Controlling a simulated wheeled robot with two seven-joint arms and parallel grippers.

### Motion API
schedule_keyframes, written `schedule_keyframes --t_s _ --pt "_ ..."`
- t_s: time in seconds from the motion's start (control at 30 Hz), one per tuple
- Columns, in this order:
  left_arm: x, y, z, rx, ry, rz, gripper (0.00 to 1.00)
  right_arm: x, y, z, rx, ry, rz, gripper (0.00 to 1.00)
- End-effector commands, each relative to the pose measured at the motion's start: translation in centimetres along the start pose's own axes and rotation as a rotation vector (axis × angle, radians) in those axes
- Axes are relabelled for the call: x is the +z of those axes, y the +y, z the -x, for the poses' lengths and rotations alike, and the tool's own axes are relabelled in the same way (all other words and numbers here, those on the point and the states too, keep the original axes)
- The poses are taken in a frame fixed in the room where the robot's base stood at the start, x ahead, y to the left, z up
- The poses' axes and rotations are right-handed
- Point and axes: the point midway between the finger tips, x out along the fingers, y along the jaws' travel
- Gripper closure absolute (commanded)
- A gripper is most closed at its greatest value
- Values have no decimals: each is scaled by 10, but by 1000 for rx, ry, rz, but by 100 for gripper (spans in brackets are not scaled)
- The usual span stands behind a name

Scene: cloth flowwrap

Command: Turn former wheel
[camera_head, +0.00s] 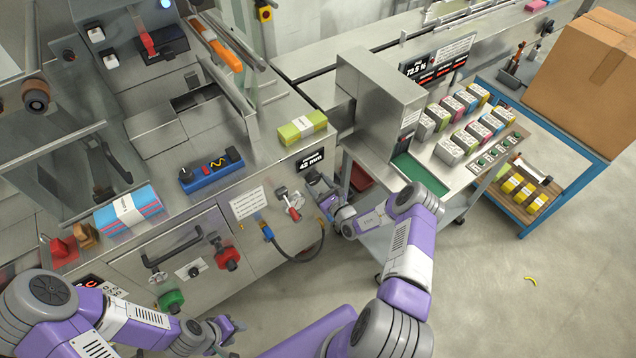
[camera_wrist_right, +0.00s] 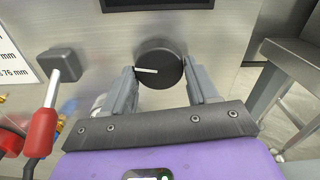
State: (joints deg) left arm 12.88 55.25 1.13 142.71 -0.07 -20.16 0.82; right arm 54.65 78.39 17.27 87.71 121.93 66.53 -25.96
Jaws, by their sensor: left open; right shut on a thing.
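The former wheel is a round black knob (camera_wrist_right: 162,62) with a white pointer line, set on the steel machine front. Its pointer lies nearly level, toward the left, in the right wrist view. My right gripper (camera_wrist_right: 163,82) is shut on the knob, one finger on each side. In the head view my right gripper (camera_head: 321,186) is at the machine's front right corner, below the "42 mm" display (camera_head: 311,159), and largely hides the knob. My left gripper (camera_head: 226,330) is open and empty, low in front of the machine.
A red-handled lever (camera_head: 292,209) sits just left of the knob; it also shows in the right wrist view (camera_wrist_right: 45,125). A hose (camera_head: 297,255) loops below. A yellow-green pack (camera_head: 302,127) lies above on the machine top. A steel cart (camera_head: 440,170) stands close on the right.

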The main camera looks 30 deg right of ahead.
Motion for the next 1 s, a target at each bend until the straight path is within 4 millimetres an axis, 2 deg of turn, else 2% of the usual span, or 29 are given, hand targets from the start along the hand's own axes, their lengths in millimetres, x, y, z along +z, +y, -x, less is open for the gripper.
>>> schedule_keyframes --t_s 0.33,0.87,0.9,1.0 --pt "0 2 5 0 0 0 57 0 0 0 0 -1 144 72" --pt "0 2 6 0 0 0 57 0 0 0 0 -1 169 72" --pt "0 2 6 0 0 0 57 0 0 0 0 -1 168 40" --pt "0 2 6 0 0 0 57 0 -1 0 0 -1 168 25"
